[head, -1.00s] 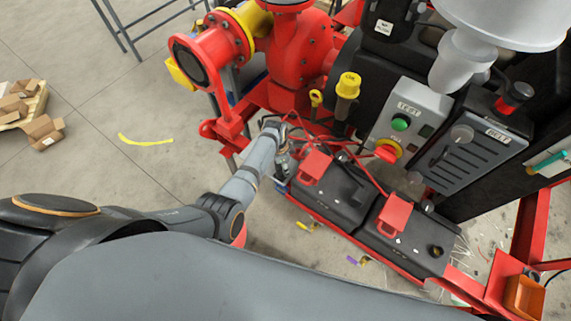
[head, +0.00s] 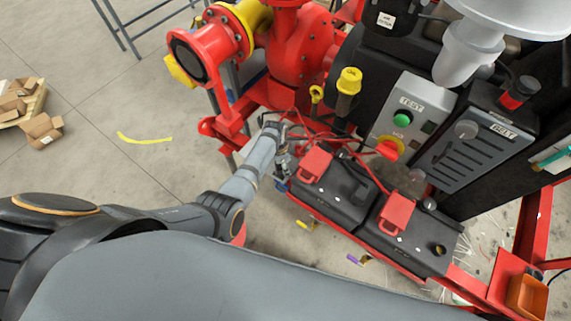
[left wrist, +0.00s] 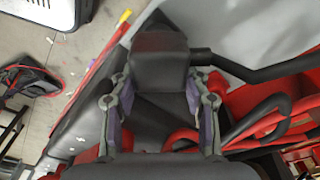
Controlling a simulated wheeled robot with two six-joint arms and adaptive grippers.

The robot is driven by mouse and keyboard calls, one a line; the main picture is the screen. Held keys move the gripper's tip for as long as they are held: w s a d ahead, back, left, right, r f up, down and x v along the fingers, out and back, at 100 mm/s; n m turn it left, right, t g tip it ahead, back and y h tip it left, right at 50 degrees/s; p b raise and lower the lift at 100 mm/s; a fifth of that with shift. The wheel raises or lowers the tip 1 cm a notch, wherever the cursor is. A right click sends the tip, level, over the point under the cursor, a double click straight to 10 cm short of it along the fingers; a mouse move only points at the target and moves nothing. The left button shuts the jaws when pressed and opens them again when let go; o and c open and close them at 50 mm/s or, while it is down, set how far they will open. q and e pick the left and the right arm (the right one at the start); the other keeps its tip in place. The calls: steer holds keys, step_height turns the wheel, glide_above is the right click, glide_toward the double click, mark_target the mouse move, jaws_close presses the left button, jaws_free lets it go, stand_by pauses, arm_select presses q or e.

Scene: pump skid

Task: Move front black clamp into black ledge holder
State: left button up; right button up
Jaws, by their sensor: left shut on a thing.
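My left gripper (head: 284,160) is at the left end of the near black battery, low beside the red cables. In the left wrist view my left gripper (left wrist: 157,95) has its two fingers on either side of a black block-shaped piece, which I take to be the black clamp (left wrist: 160,62). The gripper is shut on it. A thick black cable (left wrist: 240,68) runs off to the right from beside it. The clamp's jaws and its contact with the battery are hidden. I cannot make out the black ledge holder with certainty. My right gripper is not in view.
Two black batteries with red covers (head: 315,164) (head: 396,212) sit on the red skid. Red cables (head: 340,150) loop behind the gripper. A grey TEST box (head: 405,112) and a BELT panel (head: 480,145) stand behind. Open floor (head: 110,170) lies left.

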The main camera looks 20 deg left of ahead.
arm_select(q)
steer(key=o, duration=1.2)
step_height(320, 180, up, 12)
steer(key=a, duration=0.1)
steer(key=shift+s+a, duration=0.3)
steer(key=shift+s, duration=0.05)
steer(key=shift+f, duration=0.1)
